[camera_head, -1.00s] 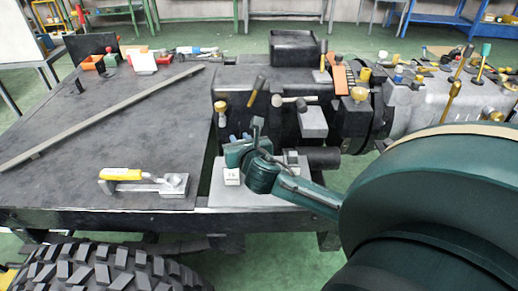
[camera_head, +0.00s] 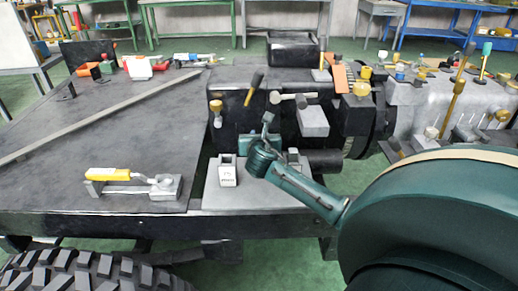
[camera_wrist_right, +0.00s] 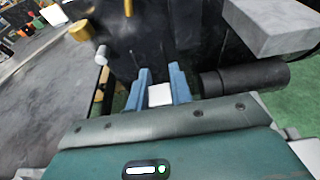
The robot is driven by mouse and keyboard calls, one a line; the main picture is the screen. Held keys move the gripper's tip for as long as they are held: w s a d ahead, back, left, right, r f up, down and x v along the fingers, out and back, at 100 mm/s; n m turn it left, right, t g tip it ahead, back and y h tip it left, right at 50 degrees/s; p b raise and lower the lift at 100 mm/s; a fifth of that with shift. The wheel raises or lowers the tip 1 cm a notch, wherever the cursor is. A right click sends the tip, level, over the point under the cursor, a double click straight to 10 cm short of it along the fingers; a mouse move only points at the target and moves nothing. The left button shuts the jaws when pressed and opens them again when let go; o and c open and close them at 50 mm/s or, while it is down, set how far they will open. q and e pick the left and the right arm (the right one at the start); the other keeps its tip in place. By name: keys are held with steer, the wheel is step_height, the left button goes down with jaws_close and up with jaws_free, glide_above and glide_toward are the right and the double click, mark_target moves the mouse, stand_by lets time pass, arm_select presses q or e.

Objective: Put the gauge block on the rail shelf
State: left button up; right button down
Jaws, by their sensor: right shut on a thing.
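My right gripper (camera_head: 267,124) reaches in from the right and stands over the light grey plate by the near frame edge. In the right wrist view its two blue fingers (camera_wrist_right: 161,76) are shut on a small white block (camera_wrist_right: 160,95), which appears to be the gauge block. The head view does not show that block clearly. The light grey plate (camera_head: 255,201) is probably the rail shelf, though I cannot be sure. The held block appears above it, apart from it. My left gripper is out of view.
A dark machine block with a projecting grey block (camera_head: 313,121) and a dark cylinder (camera_head: 324,160) are close by. A yellow-handled tool (camera_head: 132,183) lies on the dark deck (camera_head: 60,165), which has clear room.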

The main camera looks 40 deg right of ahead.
steer(key=shift+f+b, duration=0.45)
steer(key=shift+f, duration=1.35)
steer(key=c, duration=1.3)
jaws_free()
steer(key=shift+f, duration=0.1)
steer(key=shift+o, duration=0.2)
steer(key=p+v, duration=0.2)
steer(key=v, duration=1)
